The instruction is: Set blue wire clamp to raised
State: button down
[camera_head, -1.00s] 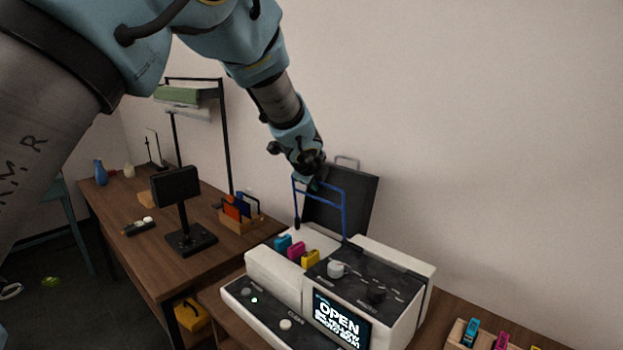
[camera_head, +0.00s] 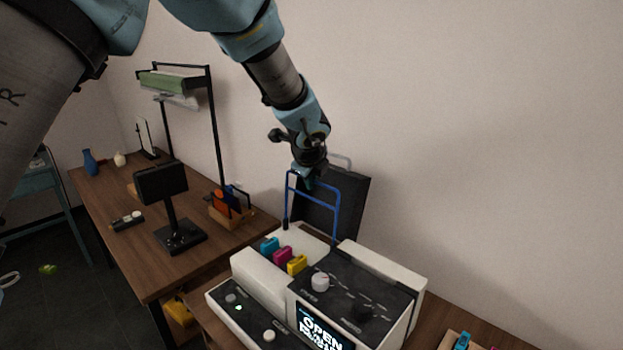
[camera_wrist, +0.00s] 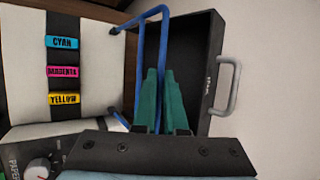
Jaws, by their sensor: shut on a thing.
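The blue wire clamp (camera_head: 336,216) is a U-shaped wire frame on the white and black machine (camera_head: 262,278). It stands upright, with its legs rising from the machine and its crossbar at the top. My gripper (camera_head: 307,181) is at that crossbar, shut on the wire. In the wrist view, the green fingers (camera_wrist: 158,74) close around the clamp (camera_wrist: 139,62), and hide part of the wire. The dark open lid (camera_head: 350,205) stands behind the clamp; its grey handle shows in the wrist view (camera_wrist: 229,85).
Cyan, magenta and yellow cartridges (camera_head: 283,257) sit in the machine in front of the clamp. The display (camera_head: 318,332) reads OPEN. A wooden table (camera_head: 120,215) with a black stand (camera_head: 170,205) is at the left. The wall is close behind the lid.

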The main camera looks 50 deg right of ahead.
jog(key=c, duration=1)
grip_release()
jog(key=shift+d+f, duration=0.1)
jog(key=b+v, duration=0.2)
jog(key=v, duration=0.9)
jog(key=shift+f, duration=0.1)
